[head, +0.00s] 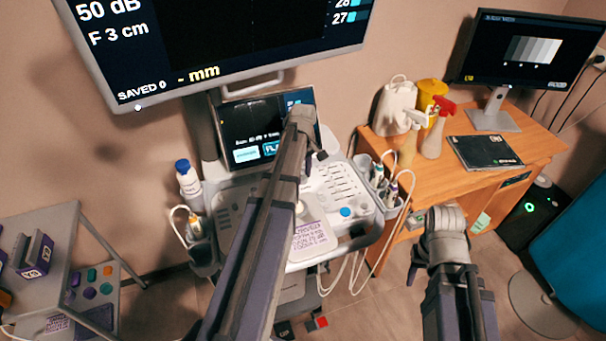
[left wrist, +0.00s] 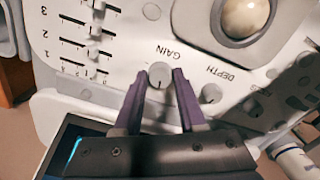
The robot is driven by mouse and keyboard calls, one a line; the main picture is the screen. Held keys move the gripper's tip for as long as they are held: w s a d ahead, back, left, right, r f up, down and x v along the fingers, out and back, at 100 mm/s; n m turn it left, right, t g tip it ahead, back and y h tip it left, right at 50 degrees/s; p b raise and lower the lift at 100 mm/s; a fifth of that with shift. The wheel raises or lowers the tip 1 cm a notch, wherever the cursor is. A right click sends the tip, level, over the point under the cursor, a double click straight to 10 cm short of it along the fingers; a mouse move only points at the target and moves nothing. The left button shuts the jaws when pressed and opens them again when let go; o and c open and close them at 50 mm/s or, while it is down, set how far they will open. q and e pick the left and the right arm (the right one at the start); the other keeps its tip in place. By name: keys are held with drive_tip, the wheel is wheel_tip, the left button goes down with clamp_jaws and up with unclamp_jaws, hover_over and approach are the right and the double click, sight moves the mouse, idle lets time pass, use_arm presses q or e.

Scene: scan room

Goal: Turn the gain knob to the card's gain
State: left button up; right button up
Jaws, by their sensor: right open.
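In the left wrist view the gain knob (left wrist: 160,75) is a small round grey knob with a dark pointer line, beside the label GAIN. In the head view my left arm reaches over the console and hides that gripper's tips and the knob. The card (head: 312,238) lies on the front of the console, its print too small to read surely. The big monitor (head: 215,45) shows 50 dB. My right gripper (head: 445,220) is away from the console, fingers unclear.
The depth knob (left wrist: 211,94) sits right beside the gain knob, with the trackball (left wrist: 245,16) above and sliders (left wrist: 94,31) to the left. A touch screen (head: 262,125) stands behind the console. A wooden desk (head: 440,165) with spray bottles is at the right, a grey cart (head: 35,230) at the left.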

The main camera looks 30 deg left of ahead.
use_arm(q)
clamp_jaws()
idle(0.3)
drive_tip(key=m, duration=0.5)
drive_tip(key=shift+m, duration=0.4)
drive_tip(key=m, duration=0.6)
idle(0.5)
drive_tip(key=o, duration=0.5)
unclamp_jaws()
